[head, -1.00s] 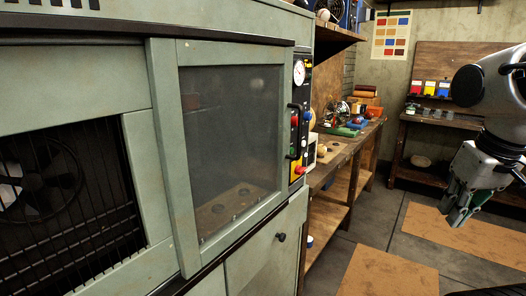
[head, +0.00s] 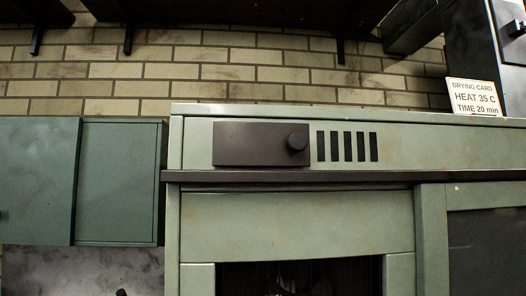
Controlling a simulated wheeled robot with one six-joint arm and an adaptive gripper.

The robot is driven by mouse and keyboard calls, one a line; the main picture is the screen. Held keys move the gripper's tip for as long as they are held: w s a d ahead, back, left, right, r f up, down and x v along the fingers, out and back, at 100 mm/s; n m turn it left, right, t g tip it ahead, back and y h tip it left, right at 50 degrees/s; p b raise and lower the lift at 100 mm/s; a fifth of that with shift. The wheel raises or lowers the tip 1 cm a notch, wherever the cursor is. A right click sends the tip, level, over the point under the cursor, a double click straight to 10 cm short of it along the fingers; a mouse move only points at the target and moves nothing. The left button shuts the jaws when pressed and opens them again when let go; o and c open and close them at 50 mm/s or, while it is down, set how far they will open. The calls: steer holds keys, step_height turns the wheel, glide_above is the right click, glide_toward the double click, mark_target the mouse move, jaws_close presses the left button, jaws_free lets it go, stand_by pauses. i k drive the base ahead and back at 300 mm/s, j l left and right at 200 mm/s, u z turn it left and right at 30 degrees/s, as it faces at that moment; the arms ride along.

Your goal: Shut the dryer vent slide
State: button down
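The dryer (head: 300,226) is a pale green cabinet and fills the lower middle and right of the head view. Its vent slide (head: 245,144) is a flat dark brown plate on the upper front panel. A round black knob (head: 297,142) sits at the plate's right end. Several dark vertical vent slots (head: 347,146) show uncovered just right of the plate. Whether the plate covers more slots cannot be seen. My gripper is not in the head view now.
A dark ledge (head: 340,177) runs below the vent panel. A card reading "HEAT 35 C, TIME 20 min" (head: 474,97) stands on top at right. Green cabinet doors (head: 120,182) are at left. Dark shelves overhang at the top, before a brick wall (head: 240,71).

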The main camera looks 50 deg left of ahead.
mark_target(236, 144)
steer(key=u, duration=2)
